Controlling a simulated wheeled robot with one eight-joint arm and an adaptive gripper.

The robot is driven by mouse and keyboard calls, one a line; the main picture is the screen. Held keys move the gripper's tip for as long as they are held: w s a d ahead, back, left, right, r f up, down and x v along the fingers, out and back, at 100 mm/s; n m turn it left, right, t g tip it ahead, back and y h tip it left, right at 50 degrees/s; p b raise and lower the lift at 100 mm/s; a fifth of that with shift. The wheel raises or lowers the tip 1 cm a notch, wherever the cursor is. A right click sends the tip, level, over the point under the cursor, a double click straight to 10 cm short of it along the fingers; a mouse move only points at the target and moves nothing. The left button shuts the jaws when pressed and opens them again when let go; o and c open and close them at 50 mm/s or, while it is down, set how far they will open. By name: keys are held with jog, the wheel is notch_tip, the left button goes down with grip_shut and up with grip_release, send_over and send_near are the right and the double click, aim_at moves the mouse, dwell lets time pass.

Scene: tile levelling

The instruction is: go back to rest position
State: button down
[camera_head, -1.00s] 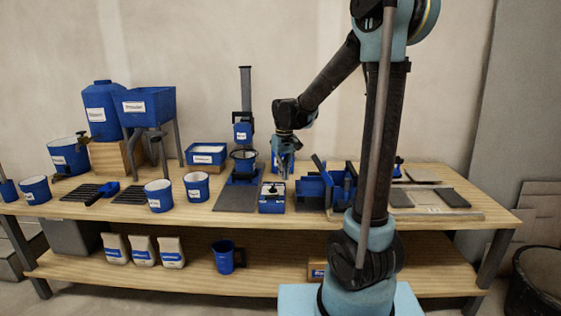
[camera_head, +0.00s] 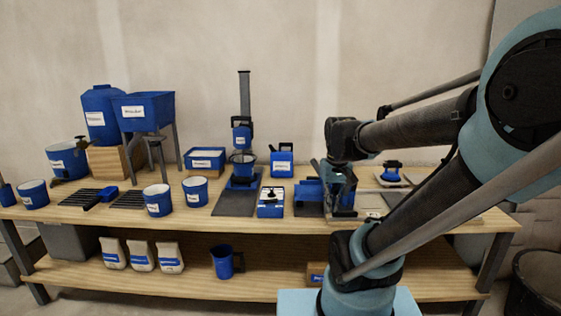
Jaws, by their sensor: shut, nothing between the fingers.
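My gripper (camera_head: 343,205) is at the right part of the bench (camera_head: 415,240), pointing down near the blue tools and the tile area. It is shut and holds nothing. My arm is folded toward the right side of the picture, with its big elbow joint close to the camera. The arm hides part of the bench's right end. From this view I cannot tell whether the gripper touches anything beside it.
Left of my gripper stand a blue-and-white box (camera_head: 271,202), a labelled blue container (camera_head: 282,164) and a mixer stand (camera_head: 243,135). Buckets (camera_head: 158,201), a hopper (camera_head: 144,108) and a tank (camera_head: 101,115) fill the left. A blue-handled tool (camera_head: 391,171) lies at right. A jug (camera_head: 223,263) is on the lower shelf.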

jog(key=s+d+f+m, duration=0.1)
jog(key=s+d+f, duration=0.2)
jog(key=s+f, duration=0.2)
jog(key=s, duration=0.2)
jog(key=shift+s+f+t, duration=0.25)
jog(key=shift+s+t, duration=0.05)
jog(key=shift+s, duration=0.05)
jog(key=shift+w+f, duration=0.2)
jog(key=shift+w, duration=0.25)
